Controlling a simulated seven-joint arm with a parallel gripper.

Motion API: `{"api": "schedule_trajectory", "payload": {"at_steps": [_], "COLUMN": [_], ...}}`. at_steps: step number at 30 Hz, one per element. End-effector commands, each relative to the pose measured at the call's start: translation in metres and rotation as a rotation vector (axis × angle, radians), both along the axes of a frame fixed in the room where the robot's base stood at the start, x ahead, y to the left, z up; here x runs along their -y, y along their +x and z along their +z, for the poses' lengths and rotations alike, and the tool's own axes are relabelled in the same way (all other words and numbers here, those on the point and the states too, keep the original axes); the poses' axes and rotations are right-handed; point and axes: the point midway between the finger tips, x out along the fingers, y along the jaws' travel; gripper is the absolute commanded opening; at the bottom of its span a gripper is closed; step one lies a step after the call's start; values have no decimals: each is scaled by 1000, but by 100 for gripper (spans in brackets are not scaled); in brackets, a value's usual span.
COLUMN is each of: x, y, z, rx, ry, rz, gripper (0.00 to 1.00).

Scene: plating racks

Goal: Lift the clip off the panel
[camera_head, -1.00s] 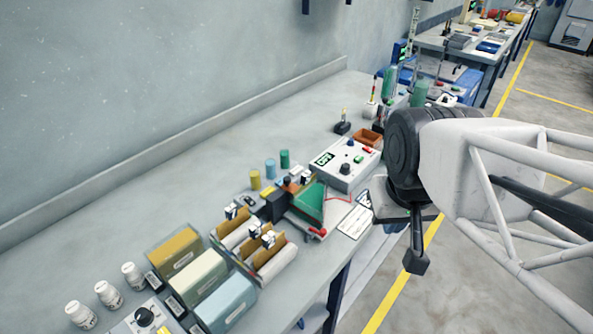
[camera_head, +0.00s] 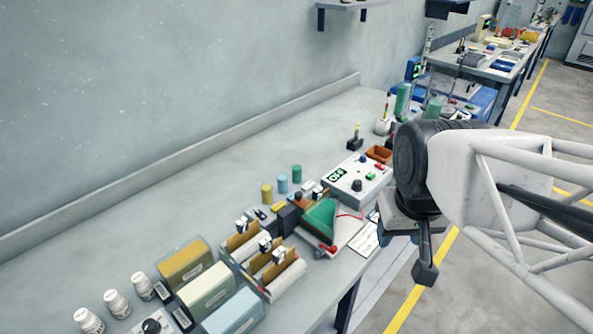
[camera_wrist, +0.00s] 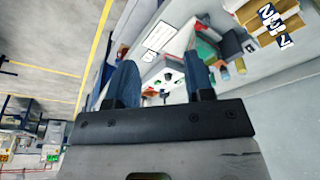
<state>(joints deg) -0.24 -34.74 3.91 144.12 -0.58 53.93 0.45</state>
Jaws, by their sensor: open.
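A small red piece (camera_head: 330,249), which looks like the clip, sits at the front edge of a tank with a green face (camera_head: 320,217) on the bench. A thin red lead runs behind it. I cannot make out the panel or how the clip grips it. My gripper (camera_head: 425,273) hangs to the right of the tank, beyond the bench's front edge, apart from it. In the wrist view its two blue-grey fingers (camera_wrist: 160,64) are spread with nothing held between them. The tank's green face (camera_wrist: 206,51) shows above the right finger.
A white control box (camera_head: 357,180) stands behind the tank. Racks with upright boards and black-white clips (camera_head: 266,243) stand left of it, then boxes (camera_head: 185,262) and white bottles (camera_head: 117,302). A white card (camera_head: 366,240) lies at the front edge. The bench's back left is clear.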

Motion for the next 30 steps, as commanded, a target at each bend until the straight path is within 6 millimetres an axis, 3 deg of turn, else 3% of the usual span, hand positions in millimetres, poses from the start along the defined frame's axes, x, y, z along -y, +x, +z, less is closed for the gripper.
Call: {"api": "schedule_trajectory", "payload": {"at_steps": [14, 30], "x": [-30, -83], "y": [77, 172], "z": [3, -15], "rx": [-66, -143], "ry": [-12, -28], "rz": [132, 297], "gripper": [48, 48]}}
